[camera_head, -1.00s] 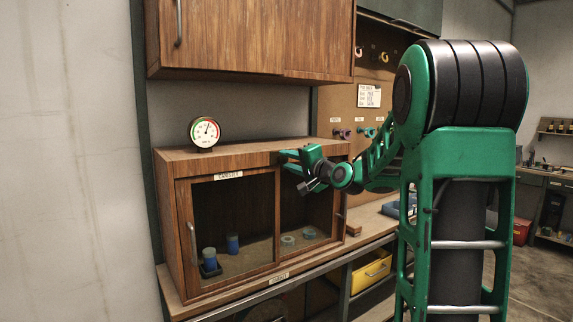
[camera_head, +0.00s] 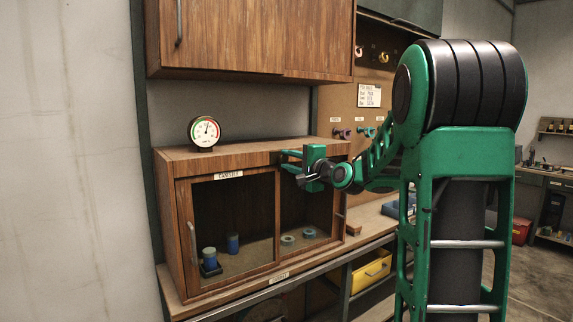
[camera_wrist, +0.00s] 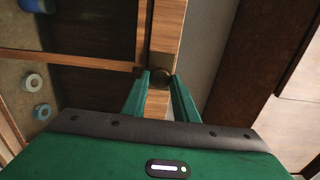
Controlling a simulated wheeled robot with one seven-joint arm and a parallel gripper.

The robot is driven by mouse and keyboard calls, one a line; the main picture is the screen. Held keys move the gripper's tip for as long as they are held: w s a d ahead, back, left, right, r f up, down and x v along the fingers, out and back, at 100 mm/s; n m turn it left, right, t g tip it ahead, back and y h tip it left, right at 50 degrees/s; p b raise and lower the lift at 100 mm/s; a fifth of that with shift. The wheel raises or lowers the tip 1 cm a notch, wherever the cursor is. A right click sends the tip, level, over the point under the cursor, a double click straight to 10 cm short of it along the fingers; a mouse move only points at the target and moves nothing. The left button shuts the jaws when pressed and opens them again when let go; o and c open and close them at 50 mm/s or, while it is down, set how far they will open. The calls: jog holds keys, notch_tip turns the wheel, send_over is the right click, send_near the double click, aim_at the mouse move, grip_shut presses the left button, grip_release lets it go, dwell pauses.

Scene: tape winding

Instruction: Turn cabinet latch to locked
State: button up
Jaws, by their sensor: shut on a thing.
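The wooden cabinet (camera_head: 227,290) with dark glass doors stands on the bench at left centre in the head view. My gripper (camera_head: 286,161) is at the upper middle of its front, where the two doors meet. In the wrist view, my gripper (camera_wrist: 161,80) has both fingers close around the latch (camera_wrist: 161,76), a small dark round knob on the wooden frame. The fingers are shut on it. Most of the latch is hidden between the fingertips, and in the head view my gripper covers it, so its angle cannot be told.
A round gauge (camera_head: 203,132) stands on the cabinet top. A wooden wall cabinet (camera_head: 240,40) hangs above. A yellow bin (camera_head: 371,271) is under the bench.

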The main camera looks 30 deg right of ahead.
jog(key=shift+d+f, duration=0.15)
jog(key=shift+f, duration=0.1)
jog(key=o, duration=1)
jog(key=shift+r, duration=0.1)
jog(key=shift+s, duration=0.15)
jog(key=s, duration=1)
jog(key=shift+s+d, duration=0.1)
jog(key=shift+s, duration=0.15)
